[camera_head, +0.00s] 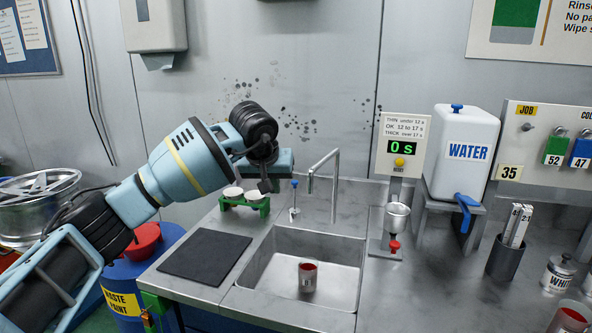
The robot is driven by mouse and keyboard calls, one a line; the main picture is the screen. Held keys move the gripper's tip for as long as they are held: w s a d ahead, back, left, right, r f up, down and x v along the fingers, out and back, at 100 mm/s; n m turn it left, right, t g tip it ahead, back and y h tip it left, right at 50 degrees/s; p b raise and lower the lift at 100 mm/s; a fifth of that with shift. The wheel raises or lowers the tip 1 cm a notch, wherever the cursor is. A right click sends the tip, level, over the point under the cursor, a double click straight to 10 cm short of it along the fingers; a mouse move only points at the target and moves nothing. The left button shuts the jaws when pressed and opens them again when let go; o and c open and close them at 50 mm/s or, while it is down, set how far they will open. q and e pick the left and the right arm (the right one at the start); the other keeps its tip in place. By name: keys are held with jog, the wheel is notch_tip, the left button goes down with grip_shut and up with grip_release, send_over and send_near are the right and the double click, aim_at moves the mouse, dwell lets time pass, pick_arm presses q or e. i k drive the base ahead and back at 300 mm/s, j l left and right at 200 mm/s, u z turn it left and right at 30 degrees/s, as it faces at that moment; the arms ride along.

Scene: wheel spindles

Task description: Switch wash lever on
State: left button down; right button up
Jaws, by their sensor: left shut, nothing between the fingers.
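A small upright lever with a blue knob (294,184) stands on the back rim of the sink, just left of the tall grey tap (334,180). I take it to be the wash lever. My left gripper (265,186) comes in from the left, pointing down, shut and empty. In the picture it is a little left of the blue knob, with a gap between them. No water shows at the tap. My right gripper is out of view.
A cup with red inside (308,276) stands in the sink basin (337,270). A green holder with white cups (245,203) sits below my left gripper. A black mat (205,257) lies left. A funnel stand (397,218) and water tank (463,150) stand right.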

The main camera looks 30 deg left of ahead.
aim_at(294, 183)
jog(key=i+j, duration=0.2)
jog(key=i, duration=0.2)
jog(key=i+j, duration=0.25)
jog(key=i, duration=0.2)
